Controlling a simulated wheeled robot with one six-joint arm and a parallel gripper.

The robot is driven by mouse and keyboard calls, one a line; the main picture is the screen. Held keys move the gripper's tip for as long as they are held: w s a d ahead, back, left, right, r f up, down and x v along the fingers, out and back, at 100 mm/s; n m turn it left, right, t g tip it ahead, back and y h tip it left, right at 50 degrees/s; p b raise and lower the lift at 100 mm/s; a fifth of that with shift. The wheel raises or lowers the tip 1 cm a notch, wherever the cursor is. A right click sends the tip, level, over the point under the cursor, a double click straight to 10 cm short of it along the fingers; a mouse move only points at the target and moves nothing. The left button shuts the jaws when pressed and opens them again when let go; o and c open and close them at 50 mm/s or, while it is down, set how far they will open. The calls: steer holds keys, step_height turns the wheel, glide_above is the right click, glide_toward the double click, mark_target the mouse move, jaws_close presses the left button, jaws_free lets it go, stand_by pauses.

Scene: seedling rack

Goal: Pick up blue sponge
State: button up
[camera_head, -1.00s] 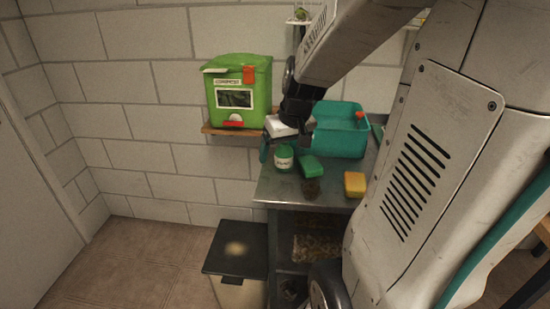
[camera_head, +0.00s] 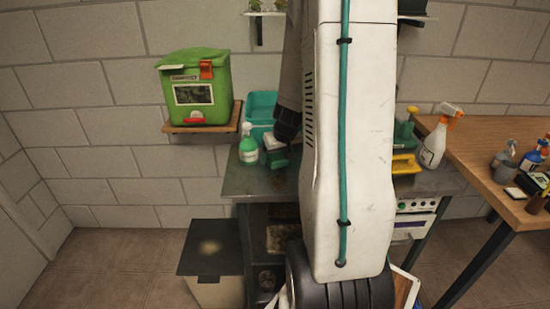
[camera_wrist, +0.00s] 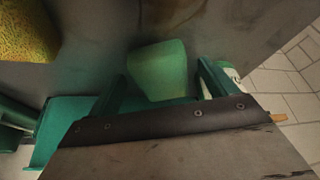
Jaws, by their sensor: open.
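I make out no clearly blue sponge in either view. A green sponge (camera_wrist: 158,70) lies on the grey metal bench (camera_wrist: 110,40) in the wrist view. It also shows in the head view (camera_head: 279,160), just below my gripper (camera_head: 274,148). In the wrist view my gripper (camera_wrist: 162,74) is open, with one teal finger on each side of the green sponge. I cannot tell whether the fingers touch it. A yellow sponge (camera_wrist: 25,32) is at the top left of the wrist view; my arm hides that part of the bench in the head view.
A green-and-white spray bottle (camera_head: 248,146) stands just left of my gripper, with a teal bin (camera_head: 262,105) behind. A green compost box (camera_head: 195,85) sits on a wall shelf. A wooden table (camera_head: 490,150) with several bottles is at right. A dark-lidded bin (camera_head: 211,248) stands below.

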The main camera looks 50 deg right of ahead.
steer(key=shift+w+f, duration=0.1)
steer(key=shift+f, duration=0.35)
steer(key=c, duration=1.1)
steer(key=shift+c, duration=0.2)
